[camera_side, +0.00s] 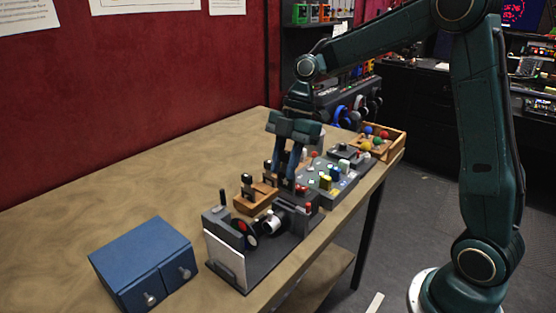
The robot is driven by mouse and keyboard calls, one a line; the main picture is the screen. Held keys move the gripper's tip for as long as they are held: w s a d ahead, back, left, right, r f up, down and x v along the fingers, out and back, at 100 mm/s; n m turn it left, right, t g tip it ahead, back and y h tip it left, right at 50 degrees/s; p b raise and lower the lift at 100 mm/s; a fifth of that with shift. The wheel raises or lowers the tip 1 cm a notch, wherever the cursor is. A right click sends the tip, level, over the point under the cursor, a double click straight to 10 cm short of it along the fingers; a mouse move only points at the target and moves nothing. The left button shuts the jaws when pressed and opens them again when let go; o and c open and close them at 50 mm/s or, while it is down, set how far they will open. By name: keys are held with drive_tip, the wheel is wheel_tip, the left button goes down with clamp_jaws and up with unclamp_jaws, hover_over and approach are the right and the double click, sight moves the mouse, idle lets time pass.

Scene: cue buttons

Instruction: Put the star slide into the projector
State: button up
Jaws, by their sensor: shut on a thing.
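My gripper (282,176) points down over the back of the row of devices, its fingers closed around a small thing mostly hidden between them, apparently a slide. A wooden rack (250,207) with dark-knobbed slides (247,181) stands just left of the fingers. The slide pictures are too small to read, so I cannot tell which is the star slide. A grey device with a round lens-like barrel (271,224), apparently the projector, stands in front of the fingers. A white panel (226,258) is at its left end.
A blue two-door cabinet (140,250) stands at the front left. A grey panel with coloured buttons (328,176) lies right of the gripper, with a wooden tray (396,147) of coloured balls beyond. The table's left (120,190) is bare.

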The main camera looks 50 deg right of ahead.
sight(286, 186)
drive_tip(key=shift+f, duration=1.25)
drive_tip(key=shift+f, duration=3.15)
idle(3.6)
